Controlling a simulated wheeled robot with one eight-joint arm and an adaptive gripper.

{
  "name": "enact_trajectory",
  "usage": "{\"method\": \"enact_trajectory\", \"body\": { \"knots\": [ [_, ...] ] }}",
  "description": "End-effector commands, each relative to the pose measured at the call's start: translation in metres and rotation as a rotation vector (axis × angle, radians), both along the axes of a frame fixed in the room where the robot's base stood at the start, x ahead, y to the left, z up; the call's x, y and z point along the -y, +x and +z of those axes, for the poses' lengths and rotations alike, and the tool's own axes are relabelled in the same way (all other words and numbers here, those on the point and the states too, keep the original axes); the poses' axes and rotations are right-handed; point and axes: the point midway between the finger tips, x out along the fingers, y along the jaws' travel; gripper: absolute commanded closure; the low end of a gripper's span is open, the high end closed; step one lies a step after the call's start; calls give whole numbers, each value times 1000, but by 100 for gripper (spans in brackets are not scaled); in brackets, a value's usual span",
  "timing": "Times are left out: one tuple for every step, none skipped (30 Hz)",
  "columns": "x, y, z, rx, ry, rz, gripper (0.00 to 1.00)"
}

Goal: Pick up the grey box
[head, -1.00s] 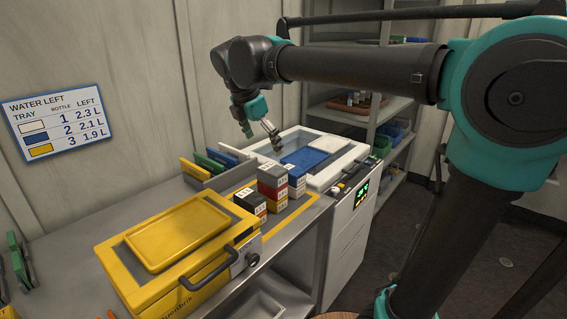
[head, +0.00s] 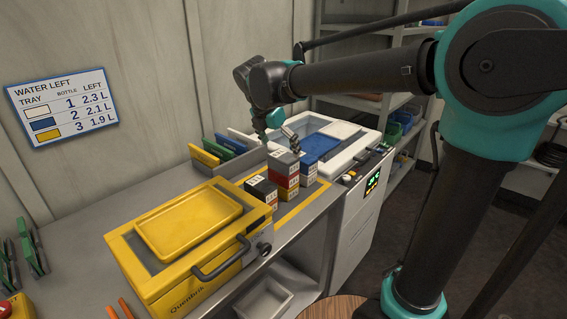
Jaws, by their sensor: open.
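Small labelled boxes stand in stacks on the bench. A dark grey box (head: 284,158) tops the tallest stack, with red boxes (head: 287,181) under it. A lower stack to its left has a near-black box (head: 262,188) on top. A blue box (head: 308,162) stands to its right. At this size I cannot tell for sure which box is the grey one meant. My gripper (head: 279,143) is open and points down just above and behind the tall stack, its fingers apart. Nothing shows between them, and contact with the top box cannot be made out.
A yellow case (head: 165,285) with a yellow tray (head: 188,224) lies in front left of the stacks. A rack of coloured panels (head: 222,152) stands behind left. A white machine (head: 352,190) with a blue tray (head: 318,146) is at right. Shelving stands behind.

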Motion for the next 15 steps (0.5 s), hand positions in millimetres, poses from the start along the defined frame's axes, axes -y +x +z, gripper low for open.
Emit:
{"method": "enact_trajectory", "body": {
  "knots": [
    [0,1,-2,0,0,0,0],
    [1,2,-3,0,0,0,0],
    [1,3,-6,0,0,0,0],
    [1,5,-9,0,0,-1,0],
    [2,7,-13,0,0,-1,0],
    [2,10,-18,0,1,-2,0],
    [3,13,-22,1,1,-3,0],
    [3,15,-26,1,1,-3,0],
    [4,18,-31,1,1,-3,0],
    [5,19,-35,0,1,-2,0],
    [6,20,-38,0,1,-2,0],
    [7,21,-42,0,0,-1,0],
    [7,21,-44,0,0,-1,0],
    [8,22,-46,0,0,-1,0],
    [8,22,-47,0,0,0,0]
  ]
}}
